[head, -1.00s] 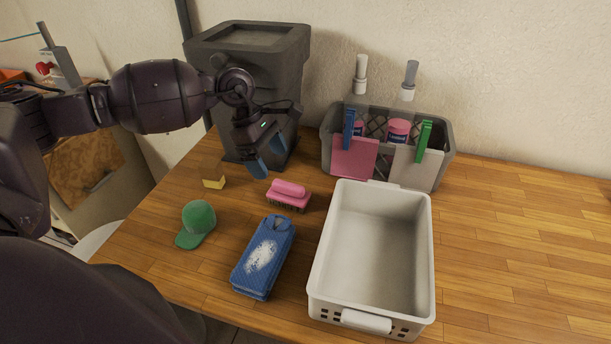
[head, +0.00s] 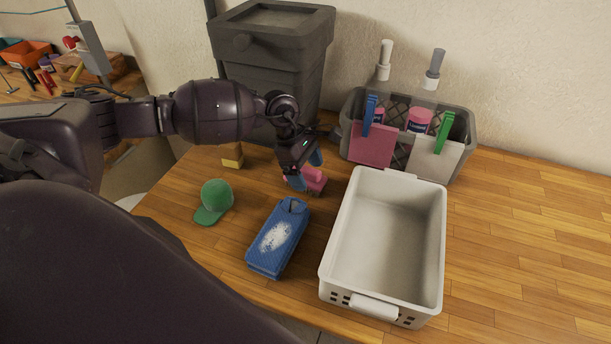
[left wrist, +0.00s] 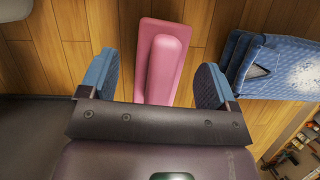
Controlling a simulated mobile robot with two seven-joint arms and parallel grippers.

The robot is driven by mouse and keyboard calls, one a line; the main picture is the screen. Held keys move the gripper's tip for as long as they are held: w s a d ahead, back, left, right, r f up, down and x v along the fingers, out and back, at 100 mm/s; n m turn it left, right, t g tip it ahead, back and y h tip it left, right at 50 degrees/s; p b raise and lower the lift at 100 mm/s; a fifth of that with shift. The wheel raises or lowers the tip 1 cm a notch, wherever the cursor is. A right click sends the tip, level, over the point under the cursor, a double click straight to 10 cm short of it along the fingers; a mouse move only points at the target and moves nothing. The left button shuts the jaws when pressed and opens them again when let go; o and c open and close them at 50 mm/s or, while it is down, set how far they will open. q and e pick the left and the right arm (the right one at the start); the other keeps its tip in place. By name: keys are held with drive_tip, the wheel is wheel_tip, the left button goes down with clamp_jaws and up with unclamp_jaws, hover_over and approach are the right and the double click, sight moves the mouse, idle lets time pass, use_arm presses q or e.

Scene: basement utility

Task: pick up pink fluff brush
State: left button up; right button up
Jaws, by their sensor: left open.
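The pink brush (head: 314,181) lies on the wooden table, left of the white basket, partly hidden behind my left gripper in the head view. My left gripper (head: 307,180) is right over it, open, with its blue-padded fingers low at the brush. In the left wrist view the pink brush (left wrist: 163,60) lies between the two open fingers (left wrist: 156,88), with a gap on each side, so it is not gripped. My right gripper is in neither view.
A white basket (head: 333,262) stands to the right, empty. A blue folded cloth item (head: 291,238) and a green cap (head: 216,198) lie in front. A yellow block (head: 232,158), a grey bin (head: 275,60) and a grey caddy (head: 398,150) stand behind. The table's right side is clear.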

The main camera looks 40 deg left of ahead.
use_arm(q)
drive_tip(key=shift+d+f, duration=0.2)
drive_tip(key=shift+f, duration=0.4)
drive_tip(key=shift+c, duration=0.5)
drive_tip(key=c, duration=1)
drive_tip(key=shift+o, duration=0.2)
drive_tip(key=shift+r, duration=0.1)
